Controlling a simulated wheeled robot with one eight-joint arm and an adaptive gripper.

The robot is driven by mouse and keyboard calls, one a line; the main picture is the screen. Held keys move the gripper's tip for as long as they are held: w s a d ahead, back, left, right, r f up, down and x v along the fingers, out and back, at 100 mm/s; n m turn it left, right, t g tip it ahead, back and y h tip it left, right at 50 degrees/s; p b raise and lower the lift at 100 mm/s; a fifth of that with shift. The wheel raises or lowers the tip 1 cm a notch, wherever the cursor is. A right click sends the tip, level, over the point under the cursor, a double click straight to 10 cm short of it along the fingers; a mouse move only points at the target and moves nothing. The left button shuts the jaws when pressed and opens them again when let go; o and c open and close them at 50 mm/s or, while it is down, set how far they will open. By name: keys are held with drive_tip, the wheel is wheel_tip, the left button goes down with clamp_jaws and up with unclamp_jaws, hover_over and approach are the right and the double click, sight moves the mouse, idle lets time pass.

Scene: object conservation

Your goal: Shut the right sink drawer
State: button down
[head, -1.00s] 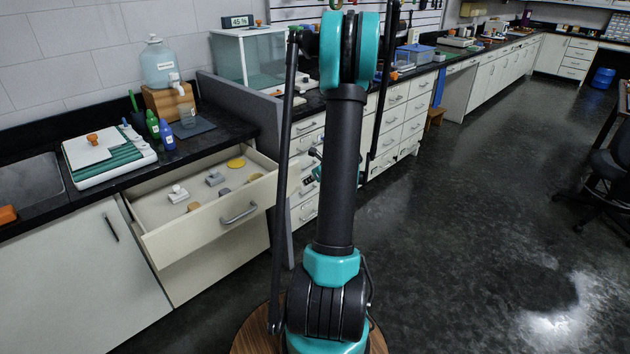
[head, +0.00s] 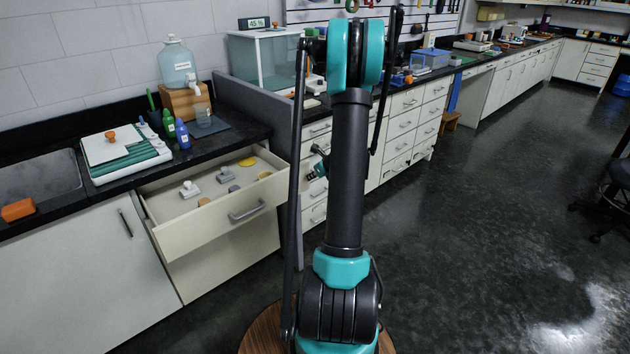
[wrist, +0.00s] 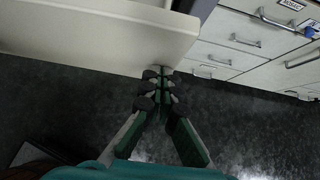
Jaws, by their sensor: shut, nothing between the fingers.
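The right sink drawer (head: 222,229) is pulled open below the counter, to the right of the sink cabinet door. It is cream, with a grey bar handle (head: 247,210), and several small grey, white and yellow-orange items lie inside. In the wrist view a pale panel (wrist: 90,30), apparently the drawer front, fills the upper left. My gripper (wrist: 160,75) is shut and empty, its fingertips by the lower right edge of that panel. I cannot tell whether they touch it. In the head view my arm hides the area just right of the drawer.
The sink (head: 40,180) and a white-and-green board (head: 120,155) are on the black counter above. A grey partition (head: 262,120) stands right of the drawer, with another drawer bank (head: 405,125) beyond. The dark floor (head: 470,220) on the right is open.

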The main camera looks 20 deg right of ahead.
drive_tip(key=w+a, duration=0.2)
drive_tip(key=w, duration=0.4)
drive_tip(key=w+a, duration=0.2)
drive_tip(key=w, duration=0.4)
drive_tip(key=w+a, duration=0.2)
drive_tip(key=w, duration=0.4)
drive_tip(key=shift+w, duration=0.1)
